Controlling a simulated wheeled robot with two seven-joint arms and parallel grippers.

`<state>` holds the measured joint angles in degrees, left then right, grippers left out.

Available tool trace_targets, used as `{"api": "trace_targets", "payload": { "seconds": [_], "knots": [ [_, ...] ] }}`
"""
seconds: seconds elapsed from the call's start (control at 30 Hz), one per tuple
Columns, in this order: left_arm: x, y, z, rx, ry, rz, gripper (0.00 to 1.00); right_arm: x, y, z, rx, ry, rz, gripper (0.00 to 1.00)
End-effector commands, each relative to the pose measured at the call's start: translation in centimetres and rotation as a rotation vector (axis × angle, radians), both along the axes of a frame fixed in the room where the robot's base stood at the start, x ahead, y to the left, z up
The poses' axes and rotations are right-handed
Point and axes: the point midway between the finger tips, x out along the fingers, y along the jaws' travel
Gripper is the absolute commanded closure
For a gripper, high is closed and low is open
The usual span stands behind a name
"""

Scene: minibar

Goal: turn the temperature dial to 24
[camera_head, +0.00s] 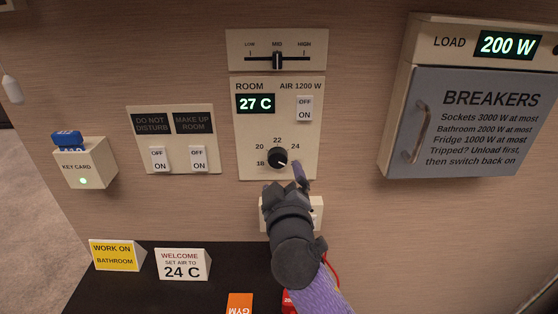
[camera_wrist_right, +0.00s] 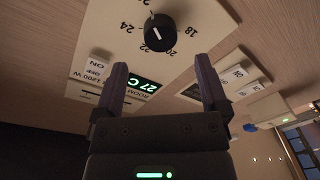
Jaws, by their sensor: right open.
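The black round temperature dial (camera_head: 278,157) is on the white room panel (camera_head: 248,140), with numbers 18, 20, 22 and 24 visible around it. Its white mark points to the lower right, past the 24. The room display (camera_head: 255,103) reads 27 C. My right gripper (camera_head: 284,179) is just below the dial in the head view and hides the panel's lower edge. In the right wrist view, its two fingers (camera_wrist_right: 160,73) are open and empty, and the dial (camera_wrist_right: 160,33) lies beyond the gap between them, apparently untouched. My left gripper is not in view.
An air switch (camera_head: 305,109) and a slider (camera_head: 277,61) are above the dial. Two switches (camera_head: 178,158) and a key card holder (camera_head: 84,165) are to the left. The breaker box (camera_head: 464,121) projects at right. A sign (camera_head: 182,264) reading 24 C stands on the dark counter (camera_head: 199,298).

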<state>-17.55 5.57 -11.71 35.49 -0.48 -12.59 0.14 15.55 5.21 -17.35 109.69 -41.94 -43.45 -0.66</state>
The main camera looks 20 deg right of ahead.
Motion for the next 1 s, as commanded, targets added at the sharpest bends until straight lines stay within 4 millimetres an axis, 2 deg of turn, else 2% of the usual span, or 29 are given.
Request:
{"api": "trace_targets", "payload": {
  "seconds": [0.1, 0.23, 0.37, 0.6, 1.0],
  "knots": [
    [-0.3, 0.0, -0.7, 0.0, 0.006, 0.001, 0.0, 2.7, -0.6, -0.1, -0.001, -0.001, -0.001, 0.07],
    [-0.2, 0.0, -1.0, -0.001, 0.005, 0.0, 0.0, 4.7, -1.0, -0.1, -0.001, -0.001, -0.001, 0.07],
    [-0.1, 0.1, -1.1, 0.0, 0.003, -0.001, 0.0, 5.5, -1.2, -0.1, 0.001, 0.0, -0.001, 0.07],
    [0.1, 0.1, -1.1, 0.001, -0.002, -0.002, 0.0, 5.6, -1.2, 0.0, 0.001, 0.001, -0.001, 0.07],
    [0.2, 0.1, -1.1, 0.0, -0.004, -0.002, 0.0, 5.6, -1.2, 0.0, 0.0, 0.001, -0.001, 0.91]
  ]
}}
